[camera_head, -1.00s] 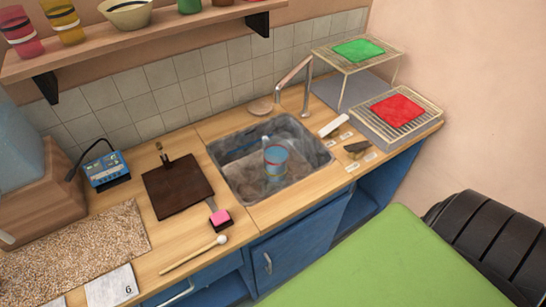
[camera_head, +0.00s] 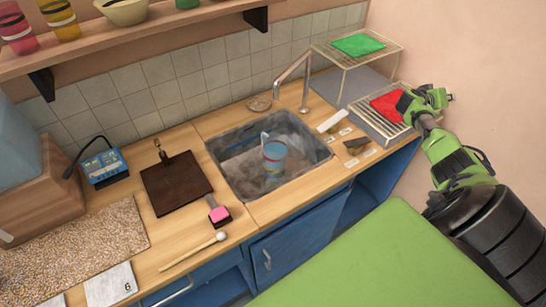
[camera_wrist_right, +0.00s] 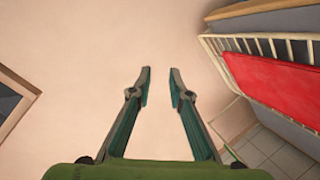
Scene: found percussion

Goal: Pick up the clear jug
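The clear jug (camera_head: 273,161) stands in the stone sink (camera_head: 223,157), below the tap. It looks see-through with a blue band and reddish lines; a pale handle or spout shows at its upper left. My right arm is at the right of the head view, beside the racks, and its fingertips are hard to make out there. In the right wrist view my right gripper (camera_wrist_right: 160,86) is open and empty, facing the plain wall. The jug does not show in that view. My left gripper is not in view.
A wire rack with a red cloth (camera_head: 389,105) and a raised rack with a green cloth (camera_head: 358,45) stand right of the tap (camera_head: 306,85). A dark board (camera_head: 175,184), pink block (camera_head: 219,213) and mallet (camera_head: 194,250) lie left of the sink.

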